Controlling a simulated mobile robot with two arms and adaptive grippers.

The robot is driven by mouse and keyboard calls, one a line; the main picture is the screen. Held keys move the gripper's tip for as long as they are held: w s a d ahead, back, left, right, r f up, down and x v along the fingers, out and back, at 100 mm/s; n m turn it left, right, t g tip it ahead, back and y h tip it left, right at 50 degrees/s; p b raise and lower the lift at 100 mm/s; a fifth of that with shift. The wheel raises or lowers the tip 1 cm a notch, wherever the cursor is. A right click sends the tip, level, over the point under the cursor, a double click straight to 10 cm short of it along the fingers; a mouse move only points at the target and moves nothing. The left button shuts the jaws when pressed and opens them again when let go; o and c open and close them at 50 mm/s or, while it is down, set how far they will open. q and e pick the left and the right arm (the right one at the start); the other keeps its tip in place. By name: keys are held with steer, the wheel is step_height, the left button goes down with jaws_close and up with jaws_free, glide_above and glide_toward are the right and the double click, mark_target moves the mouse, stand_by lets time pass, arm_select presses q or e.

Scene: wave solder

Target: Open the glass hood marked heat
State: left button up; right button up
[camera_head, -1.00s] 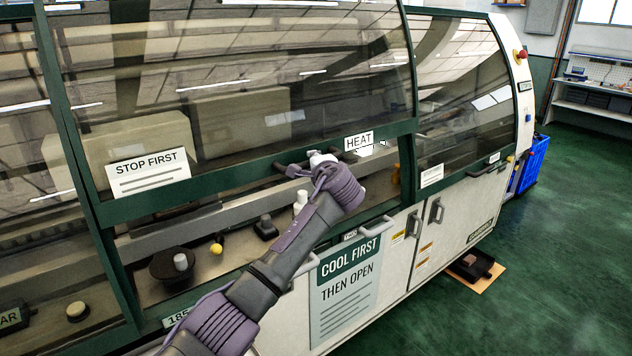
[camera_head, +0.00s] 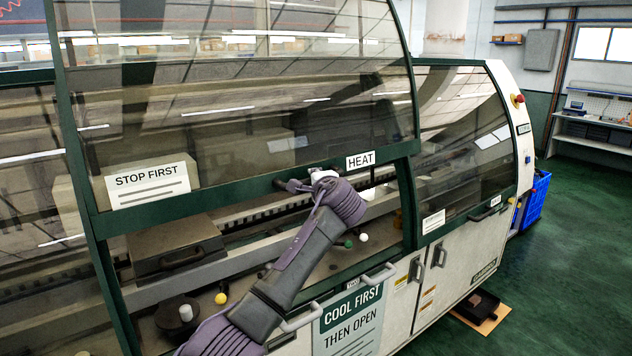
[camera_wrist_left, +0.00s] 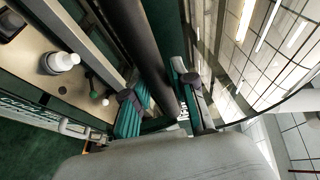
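The glass hood marked HEAT (camera_head: 230,120) is a large dark-tinted pane in a green frame, partly raised in the head view. Its white HEAT label (camera_head: 360,160) is on the lower rail. My left gripper (camera_head: 318,176) is at the dark handle (camera_head: 284,184) on this rail, its fingers largely hidden by my wrist. In the left wrist view, the two fingers (camera_wrist_left: 160,104) lie on either side of the dark handle bar (camera_wrist_left: 142,45) and appear closed on it. My right gripper is in neither view.
Below the hood is an open gap onto a deck with a closed box (camera_head: 175,250), a black round base (camera_head: 178,315) and a yellow knob (camera_head: 221,298). A second glass hood (camera_head: 465,150) is closed at right. Green floor (camera_head: 560,270) is clear at right.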

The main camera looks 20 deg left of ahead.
arm_select(q)
steer(key=o, duration=0.4)
steer(key=v, duration=1.2)
